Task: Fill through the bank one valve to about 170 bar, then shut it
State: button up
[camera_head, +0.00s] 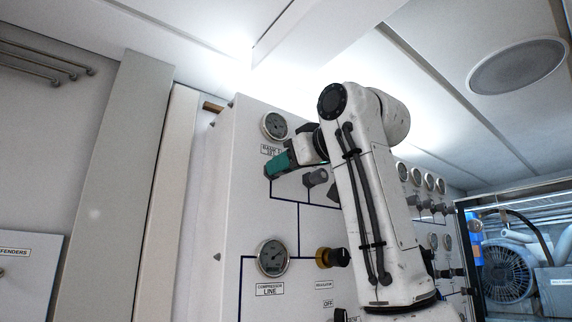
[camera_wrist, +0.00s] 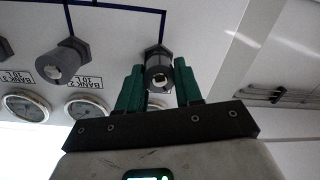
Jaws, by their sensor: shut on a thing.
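My gripper (camera_head: 273,168) has green fingers and is at the upper left of the white fill panel (camera_head: 222,205). In the wrist view, my gripper (camera_wrist: 160,68) is shut around the dark grey bank one valve (camera_wrist: 157,60), a finger on each side of its knob. In the head view the fingers hide this valve. The bank one gauge (camera_head: 275,125) is just above; its needle is too small to read. Its label is partly covered. The compressor line gauge (camera_head: 272,257) is lower on the panel, its reading unclear.
The bank 2 valve (camera_wrist: 69,62) is beside the held valve, and it also shows in the head view (camera_head: 316,178). A brass regulator (camera_head: 324,258) with a black knob is lower. My arm hides the panel's middle. A caged machine (camera_head: 508,270) stands at right.

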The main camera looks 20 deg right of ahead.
jog(key=shift+a+f+n+h, duration=0.1)
jog(key=shift+n+h, duration=0.15)
jog(key=shift+n, duration=3.9)
jog(key=shift+f+n+h, duration=0.1)
jog(key=shift+n+h, duration=0.15)
jog(key=shift+n, duration=3.9)
jog(key=shift+f, duration=0.1)
jog(key=o, duration=1)
jog(key=shift+o, duration=0.2)
jog(key=shift+s, duration=0.1)
jog(key=b+v, duration=0.4)
jog(key=v, duration=0.6)
jog(key=shift+s, duration=0.35)
